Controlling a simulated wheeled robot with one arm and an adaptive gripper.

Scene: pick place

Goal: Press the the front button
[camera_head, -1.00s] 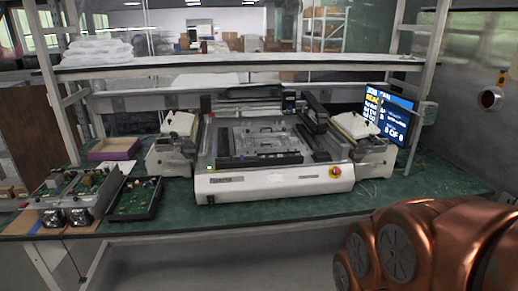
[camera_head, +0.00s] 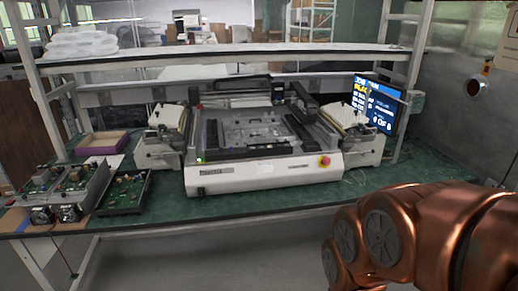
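A white benchtop machine (camera_head: 240,181) stands on the green bench. A round red button with a yellow surround (camera_head: 324,161) is on the right of its front face. A small green light (camera_head: 199,160) glows at the front left, and a small dark knob or socket (camera_head: 201,191) is below it. My copper-coloured arm fills the lower right, in front of the bench and below and right of the red button. My gripper is not in view. Nothing covers the red button.
The green bench top (camera_head: 260,205) is clear in front of the machine. Open circuit-board units (camera_head: 65,195) lie at the left, with a purple tray (camera_head: 102,143) behind. A lit monitor (camera_head: 378,104) stands at the right. A shelf (camera_head: 230,54) crosses above.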

